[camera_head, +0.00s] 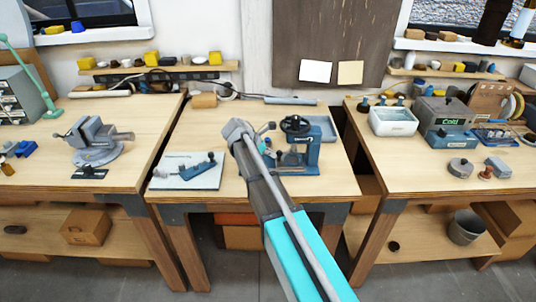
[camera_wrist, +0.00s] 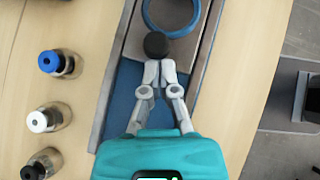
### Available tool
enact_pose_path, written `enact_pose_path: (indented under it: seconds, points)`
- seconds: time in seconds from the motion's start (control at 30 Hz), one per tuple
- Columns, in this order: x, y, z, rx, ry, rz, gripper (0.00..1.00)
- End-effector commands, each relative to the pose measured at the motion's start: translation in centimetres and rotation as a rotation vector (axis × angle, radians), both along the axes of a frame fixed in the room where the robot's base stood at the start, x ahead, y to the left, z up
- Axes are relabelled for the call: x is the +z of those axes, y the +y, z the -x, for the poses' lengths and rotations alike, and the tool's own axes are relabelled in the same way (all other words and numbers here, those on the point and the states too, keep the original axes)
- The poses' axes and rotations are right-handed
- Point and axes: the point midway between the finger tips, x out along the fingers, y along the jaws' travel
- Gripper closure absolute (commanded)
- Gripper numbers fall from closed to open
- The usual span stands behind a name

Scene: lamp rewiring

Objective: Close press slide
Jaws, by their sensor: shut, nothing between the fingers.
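The press (camera_head: 300,145), blue with a black handwheel on top, stands on the middle bench, partly behind my arm in the head view. In the wrist view a brownish slide plate (camera_wrist: 138,35) lies between two grey rails (camera_wrist: 118,85) over a blue bed (camera_wrist: 125,100). A blue ring (camera_wrist: 150,22) and a round black knob (camera_wrist: 156,45) are on the plate. My gripper (camera_wrist: 159,68) is shut and empty, with its fingertips right at the knob's near side. Whether they touch the knob I cannot tell.
Several small bottles, including a blue-capped one (camera_wrist: 58,63) and a white-capped one (camera_wrist: 48,118), stand left of the rails. The bench edge and a drop to the floor (camera_wrist: 285,55) lie on the right. A pale board (camera_head: 185,180) with a blue tool is left of the press.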

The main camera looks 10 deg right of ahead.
Motion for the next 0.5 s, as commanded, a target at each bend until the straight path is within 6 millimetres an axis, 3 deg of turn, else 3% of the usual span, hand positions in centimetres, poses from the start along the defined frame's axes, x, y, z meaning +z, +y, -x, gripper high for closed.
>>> enact_pose_path:
  seconds: [0.27,0.5]
  points:
    - [0.1,-0.1,0.1,-0.006,0.0,0.011,1.0]
    - [0.1,1.7,0.2,-0.003,0.0,0.008,1.0]
